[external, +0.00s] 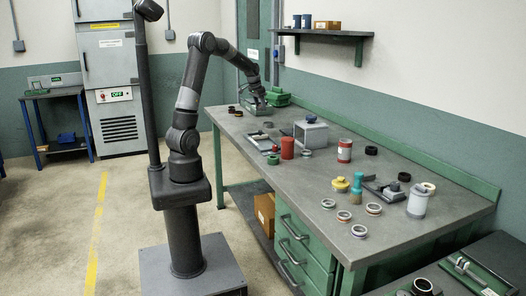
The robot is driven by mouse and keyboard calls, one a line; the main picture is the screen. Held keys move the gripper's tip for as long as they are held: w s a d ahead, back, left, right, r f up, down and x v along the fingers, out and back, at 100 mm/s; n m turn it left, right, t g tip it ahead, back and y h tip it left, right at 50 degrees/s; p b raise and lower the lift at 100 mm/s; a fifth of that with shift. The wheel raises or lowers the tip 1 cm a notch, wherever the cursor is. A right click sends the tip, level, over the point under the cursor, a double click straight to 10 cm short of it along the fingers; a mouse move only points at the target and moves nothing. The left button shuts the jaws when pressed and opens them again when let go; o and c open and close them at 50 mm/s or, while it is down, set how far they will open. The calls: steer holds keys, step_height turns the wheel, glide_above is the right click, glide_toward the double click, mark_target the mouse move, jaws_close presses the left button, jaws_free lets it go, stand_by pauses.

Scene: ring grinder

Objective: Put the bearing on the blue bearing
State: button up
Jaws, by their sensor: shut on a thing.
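My gripper (261,104) is at the far left end of the long workbench, low over a grey block-like device (257,110). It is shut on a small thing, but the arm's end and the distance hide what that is. Several ring-shaped bearings lie flat near the bench's front right: a pale one (328,203), one with a reddish inside (344,215), one with a pale rim (373,208) and the nearest one (359,230). At this size I cannot tell for sure which ring is the blue bearing. My gripper is far from these rings.
A green object (279,97) is beside the gripper. A wall shelf (320,32) hangs above.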

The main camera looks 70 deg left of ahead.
steer(key=w+d, duration=0.7)
steer(key=w, duration=0.6)
steer(key=w+d, duration=0.8)
steer(key=w, duration=0.6)
steer(key=shift+m, duration=0.3)
steer(key=a+f, duration=0.2)
steer(key=a, duration=0.1)
steer(key=w+a+f, duration=0.1)
steer(key=a+f, duration=0.1)
steer(key=a, duration=0.2)
steer(key=w+a+f, duration=0.1)
steer(key=a+f, duration=0.1)
steer(key=a, duration=0.2)
steer(key=shift+w, duration=0.1)
steer(key=shift+f, duration=1.9)
steer(key=shift+f, duration=0.15)
steer(key=o, duration=1.1)
steer(key=shift+o, duration=0.2)
